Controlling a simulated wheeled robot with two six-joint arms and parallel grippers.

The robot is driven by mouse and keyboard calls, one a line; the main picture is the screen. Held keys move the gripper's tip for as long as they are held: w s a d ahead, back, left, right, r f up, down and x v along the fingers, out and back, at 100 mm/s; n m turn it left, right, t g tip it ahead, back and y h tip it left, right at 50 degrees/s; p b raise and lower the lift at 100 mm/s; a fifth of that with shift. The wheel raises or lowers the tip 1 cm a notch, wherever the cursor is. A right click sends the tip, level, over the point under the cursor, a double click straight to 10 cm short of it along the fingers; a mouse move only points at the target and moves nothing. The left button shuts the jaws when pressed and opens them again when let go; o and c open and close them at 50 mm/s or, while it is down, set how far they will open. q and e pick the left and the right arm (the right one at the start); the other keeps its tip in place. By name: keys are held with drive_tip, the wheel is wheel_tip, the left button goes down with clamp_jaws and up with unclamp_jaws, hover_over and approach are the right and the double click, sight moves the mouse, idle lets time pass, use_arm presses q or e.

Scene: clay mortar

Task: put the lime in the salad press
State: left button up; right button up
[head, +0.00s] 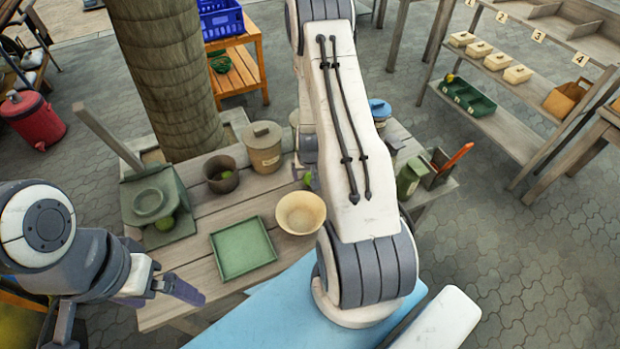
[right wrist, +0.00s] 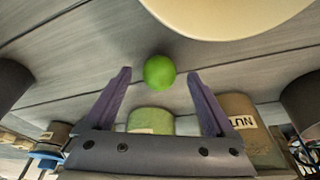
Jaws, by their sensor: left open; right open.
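A green lime (right wrist: 159,72) lies on the table between the two fingertips of my open right gripper (right wrist: 160,78) in the right wrist view, with gaps on both sides. In the head view my right arm hides most of this gripper, and a green bit of the lime (head: 307,178) shows beside it. The green salad press (head: 150,203) stands at the table's left end, with a round plate and a long lever; a green round thing (head: 164,223) shows at its plate. My left gripper (head: 185,290) is open and empty in front of the table's left edge.
A cream bowl (head: 300,213) and a green tray (head: 243,247) stand in front of the lime. A dark pot (head: 221,174) with something green inside and a lidded jar (head: 263,147) stand behind. Several containers (head: 411,177) stand at the right. Bare planks lie between press and tray.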

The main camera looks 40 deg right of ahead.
drive_tip(key=shift+d+f, duration=0.1)
drive_tip(key=shift+f, duration=0.3)
clamp_jaws()
drive_tip(key=shift+w+r, duration=0.1)
drive_tip(key=shift+r, duration=0.05)
